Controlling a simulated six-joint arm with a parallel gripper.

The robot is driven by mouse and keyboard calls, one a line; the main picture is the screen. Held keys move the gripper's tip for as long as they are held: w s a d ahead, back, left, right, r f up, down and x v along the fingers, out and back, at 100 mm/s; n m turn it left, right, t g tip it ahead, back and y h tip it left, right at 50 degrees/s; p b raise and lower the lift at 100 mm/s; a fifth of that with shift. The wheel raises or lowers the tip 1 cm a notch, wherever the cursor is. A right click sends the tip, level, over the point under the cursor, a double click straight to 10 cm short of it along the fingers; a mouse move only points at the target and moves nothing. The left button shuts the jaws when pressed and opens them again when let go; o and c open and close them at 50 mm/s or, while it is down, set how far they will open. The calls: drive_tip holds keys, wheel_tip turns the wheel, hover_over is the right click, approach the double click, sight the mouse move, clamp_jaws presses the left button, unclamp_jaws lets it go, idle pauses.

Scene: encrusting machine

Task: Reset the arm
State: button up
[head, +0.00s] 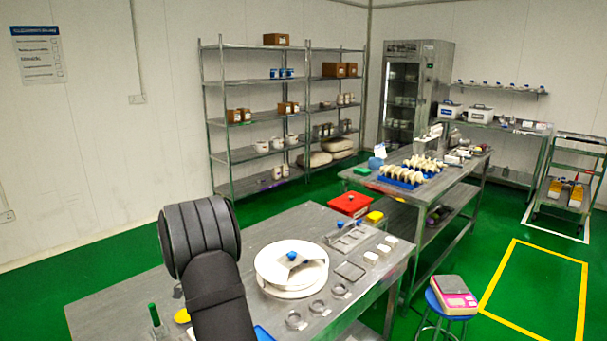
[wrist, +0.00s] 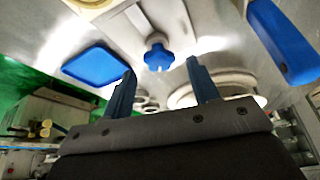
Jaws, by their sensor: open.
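My gripper (wrist: 160,75) shows in the wrist view with its two dark blue fingers spread apart and nothing between them. A blue star-shaped knob (wrist: 158,57) on a grey metal surface appears beyond the gap between the fingertips, apart from them. In the head view my black arm rises at the front of the near steel table (head: 235,225), and the gripper itself is hidden there.
A white round part (head: 291,282) with a blue knob sits on the near table, right of my arm. Metal rings (head: 318,306) and small white-topped containers (head: 371,257) lie beside it. The wrist view shows a blue tray (wrist: 95,65) and a blue handle-like part (wrist: 282,40).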

drive_tip(key=shift+x, duration=0.8)
